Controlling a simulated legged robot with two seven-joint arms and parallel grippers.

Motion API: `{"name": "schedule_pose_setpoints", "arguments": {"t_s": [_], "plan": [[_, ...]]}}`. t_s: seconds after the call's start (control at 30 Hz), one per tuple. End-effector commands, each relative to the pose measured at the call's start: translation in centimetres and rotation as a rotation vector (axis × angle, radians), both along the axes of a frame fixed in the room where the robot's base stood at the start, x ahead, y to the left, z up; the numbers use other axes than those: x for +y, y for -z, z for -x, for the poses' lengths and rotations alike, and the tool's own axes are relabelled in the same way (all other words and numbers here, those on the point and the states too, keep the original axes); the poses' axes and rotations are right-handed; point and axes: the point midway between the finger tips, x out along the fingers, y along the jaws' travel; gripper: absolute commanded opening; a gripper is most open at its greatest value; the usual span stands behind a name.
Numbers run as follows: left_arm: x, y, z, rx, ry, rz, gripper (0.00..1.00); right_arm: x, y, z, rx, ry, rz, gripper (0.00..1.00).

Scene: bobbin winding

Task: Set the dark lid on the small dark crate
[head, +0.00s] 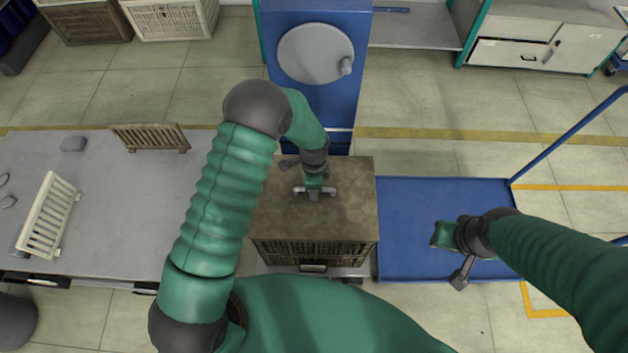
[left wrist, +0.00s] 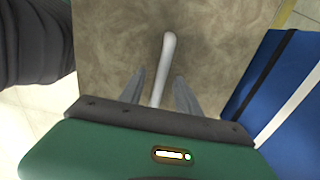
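The dark lid (head: 350,205), a flat mottled brown board with a pale grey bar handle (head: 328,191), lies on top of the small dark slatted crate (head: 313,252), roughly in line with its edges. My left gripper (head: 314,194) is over the middle of the lid, at the handle. In the left wrist view its fingers (left wrist: 159,90) stand on either side of the handle (left wrist: 168,55), with a gap on each side. The brown lid surface (left wrist: 120,40) fills the background there. My right gripper (head: 441,236) hangs over the blue platform; its fingers are not clearly visible.
A blue platform (head: 405,205) lies right of the crate. A grey table (head: 110,210) on the left holds a brown slatted piece (head: 150,137), a white slatted piece (head: 48,215) and grey lumps. A blue machine with a grey disc (head: 315,53) stands behind the crate.

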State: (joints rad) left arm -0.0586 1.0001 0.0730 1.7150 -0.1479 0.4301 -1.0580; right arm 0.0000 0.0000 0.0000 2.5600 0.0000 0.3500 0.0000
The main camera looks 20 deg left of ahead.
Motion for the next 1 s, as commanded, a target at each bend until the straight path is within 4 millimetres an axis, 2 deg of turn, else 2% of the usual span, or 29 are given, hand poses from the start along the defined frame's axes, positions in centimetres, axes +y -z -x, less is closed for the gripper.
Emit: {"name": "schedule_pose_setpoints", "arguments": {"t_s": [0.17, 0.4, 0.6, 0.77, 1.0], "plan": [[0.0, -3.3, -0.2, -0.005, 0.0, 0.001, 0.39, 0.0, -0.5, 0.0, 0.0, 0.0, 0.0, 0.32], [0.0, -10.5, -0.2, -0.005, -0.001, 0.001, 0.39, 0.0, -1.4, 0.0, 0.0, 0.0, 0.0, 0.32], [0.0, -15.0, -0.2, -0.003, -0.001, 0.0, 0.39, 0.0, -1.9, 0.0, 0.0, 0.0, 0.0, 0.32], [0.0, -16.5, -0.2, -0.001, 0.0, 0.0, 0.39, 0.0, -2.0, 0.0, 0.0, 0.0, 0.0, 0.32], [0.0, -16.6, -0.2, 0.0, 0.0, 0.0, 0.39, 0.0, -1.9, 0.0, 0.0, 0.0, 0.0, 0.32]]}}
